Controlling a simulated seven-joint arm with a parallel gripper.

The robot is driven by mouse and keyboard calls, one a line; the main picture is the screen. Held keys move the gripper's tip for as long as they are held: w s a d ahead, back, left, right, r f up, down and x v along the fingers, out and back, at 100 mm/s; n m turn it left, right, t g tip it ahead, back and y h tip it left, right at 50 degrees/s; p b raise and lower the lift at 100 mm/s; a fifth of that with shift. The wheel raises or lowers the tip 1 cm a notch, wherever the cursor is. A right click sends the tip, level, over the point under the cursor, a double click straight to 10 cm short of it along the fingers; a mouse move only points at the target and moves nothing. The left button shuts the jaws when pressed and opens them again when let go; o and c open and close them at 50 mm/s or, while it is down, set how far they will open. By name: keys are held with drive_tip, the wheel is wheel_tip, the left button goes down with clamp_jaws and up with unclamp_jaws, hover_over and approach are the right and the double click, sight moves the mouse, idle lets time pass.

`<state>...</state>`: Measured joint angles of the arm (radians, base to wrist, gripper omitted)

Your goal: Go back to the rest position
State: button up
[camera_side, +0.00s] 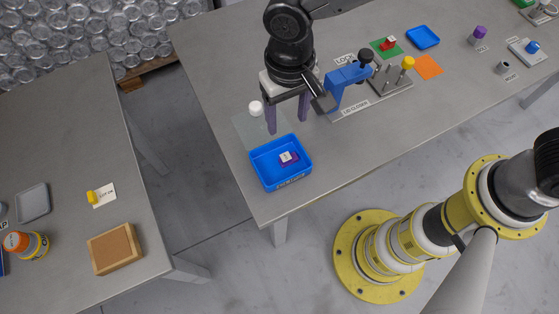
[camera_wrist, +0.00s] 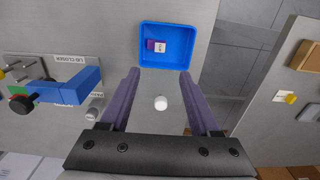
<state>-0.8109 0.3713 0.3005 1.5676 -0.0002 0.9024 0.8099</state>
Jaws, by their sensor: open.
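My gripper (camera_side: 286,128) hangs above the table (camera_side: 225,70) at its near left part, between the blue tray (camera_side: 258,176) and the blue press (camera_side: 345,76). Its two purple fingers are wide apart, with nothing held between them; the wrist view shows the same open gripper (camera_wrist: 160,90). A small white round piece (camera_side: 255,108) stands on a pale translucent sheet left of the fingers; in the wrist view the white piece (camera_wrist: 161,103) appears between them. A purple piece with a white label (camera_side: 289,157) lies in the blue tray.
The press has a black knob (camera_side: 366,56) and stands close right of my gripper. Behind it are a green pad (camera_side: 388,48), an orange pad (camera_side: 428,67) and a second blue tray (camera_side: 423,37). A separate table (camera_side: 70,150) at left holds a brown box (camera_side: 114,248). A floor gap separates the tables.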

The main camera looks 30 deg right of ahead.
drive_tip(key=shift+r, duration=0.9)
